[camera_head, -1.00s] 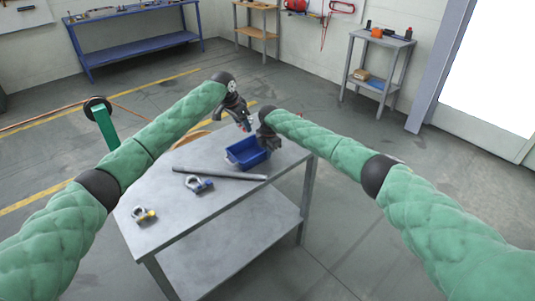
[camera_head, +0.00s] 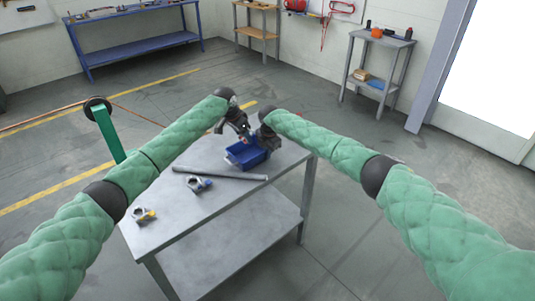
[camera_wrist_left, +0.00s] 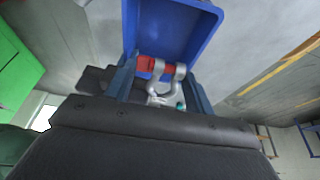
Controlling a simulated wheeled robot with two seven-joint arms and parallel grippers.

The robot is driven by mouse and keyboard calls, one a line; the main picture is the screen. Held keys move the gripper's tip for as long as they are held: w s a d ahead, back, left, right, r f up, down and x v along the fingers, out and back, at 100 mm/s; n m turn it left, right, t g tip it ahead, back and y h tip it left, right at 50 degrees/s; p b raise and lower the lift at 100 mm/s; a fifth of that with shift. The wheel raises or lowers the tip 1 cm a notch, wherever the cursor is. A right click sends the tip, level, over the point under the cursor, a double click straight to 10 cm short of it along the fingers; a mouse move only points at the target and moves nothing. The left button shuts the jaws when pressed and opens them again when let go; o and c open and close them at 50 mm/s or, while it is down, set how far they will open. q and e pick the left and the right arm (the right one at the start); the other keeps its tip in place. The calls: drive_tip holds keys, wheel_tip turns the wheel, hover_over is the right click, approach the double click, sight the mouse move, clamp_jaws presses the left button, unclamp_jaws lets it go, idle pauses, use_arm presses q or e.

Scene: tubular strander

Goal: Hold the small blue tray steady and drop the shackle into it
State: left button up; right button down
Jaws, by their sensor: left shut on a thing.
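The small blue tray (camera_head: 240,158) sits near the far right end of the grey table (camera_head: 190,225); in the left wrist view its inside (camera_wrist_left: 172,25) fills the top middle. My left gripper (camera_head: 244,134) is just above the tray. It is shut on a silver shackle with a red pin (camera_wrist_left: 160,68), which shows between its fingers in the left wrist view, in front of the tray. My right gripper (camera_head: 268,142) is at the tray's back right side. Its fingertips are hidden, so I cannot see whether it grips the rim.
A dark rod (camera_head: 220,174) lies on the table in front of the tray. A shackle with a blue pin (camera_head: 198,184) and one with a yellow pin (camera_head: 144,215) lie further left. A green stand (camera_head: 108,133) rises beyond the table at left.

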use_arm(q)
drive_tip(key=shift+f, duration=0.7)
drive_tip(key=o, duration=1.2)
drive_tip(key=shift+c, duration=0.2)
drive_tip(key=v, duration=1.2)
drive_tip(key=shift+w, duration=0.1)
use_arm(e)
drive_tip(key=c, duration=1.6)
unclamp_jaws()
